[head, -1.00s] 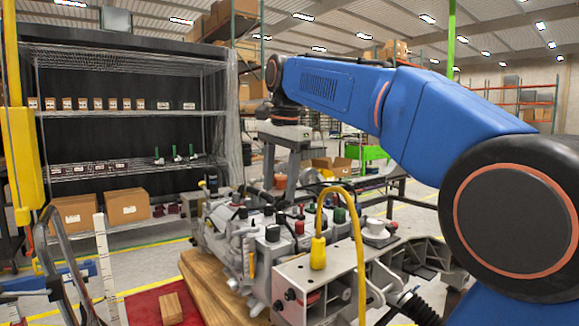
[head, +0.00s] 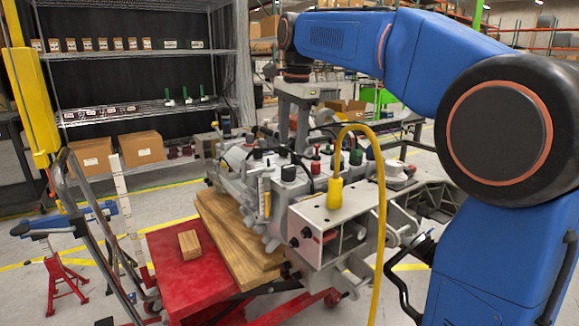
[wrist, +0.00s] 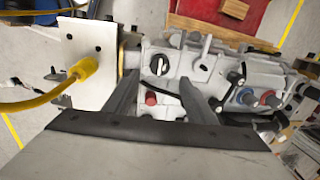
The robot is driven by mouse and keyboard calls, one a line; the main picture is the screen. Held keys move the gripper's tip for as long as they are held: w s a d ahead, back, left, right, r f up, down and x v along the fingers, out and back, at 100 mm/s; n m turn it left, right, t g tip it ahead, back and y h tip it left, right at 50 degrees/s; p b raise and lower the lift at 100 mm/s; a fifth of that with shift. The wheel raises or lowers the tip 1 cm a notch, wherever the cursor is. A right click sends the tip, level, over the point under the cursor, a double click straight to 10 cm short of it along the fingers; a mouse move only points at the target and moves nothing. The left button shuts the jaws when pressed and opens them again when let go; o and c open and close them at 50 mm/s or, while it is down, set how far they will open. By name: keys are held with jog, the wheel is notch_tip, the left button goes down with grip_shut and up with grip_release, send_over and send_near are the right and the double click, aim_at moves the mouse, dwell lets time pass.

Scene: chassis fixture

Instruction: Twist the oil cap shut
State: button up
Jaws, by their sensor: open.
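The engine (head: 230,188), a grey metal block with several caps and fittings, sits on the wooden boards. A black round cap with a ridge across its top (wrist: 158,66), probably the oil cap, is on it near the pale plate; it seems to be the black cap (head: 288,173) in the head view. My gripper (wrist: 160,82) is open and empty, its two grey fingers apart with the cap in view just beyond the tips. In the head view my gripper (head: 292,138) hangs over the engine. Contact with the cap cannot be told. A red cap (wrist: 150,98) shows between the fingers.
A pale plate (head: 310,215) with a yellow hose connector (head: 335,192) stands near the cap, and its yellow hose (head: 380,220) loops upward. A red cart (head: 180,265) carries a wood block (head: 190,244). Shelves (head: 130,100) stand behind. Blue and red fittings (wrist: 247,97) rise beside the fingers.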

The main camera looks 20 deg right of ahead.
aim_at(288, 167)
jog(key=f, duration=0.6)
jog(key=w+f, duration=0.1)
jog(key=f, duration=0.1)
jog(key=shift+a+f, duration=0.2)
jog(key=shift+f, duration=0.2)
jog(key=c, duration=1.3)
jog(key=shift+m, duration=2)
jog(key=shift+a+m+h, duration=0.1)
jog(key=shift+m+h, duration=0.3)
jog(key=shift+m, duration=1.6)
jog(key=shift+f, duration=0.1)
jog(key=shift+m+h, duration=0.3)
jog(key=shift+m, duration=1.7)
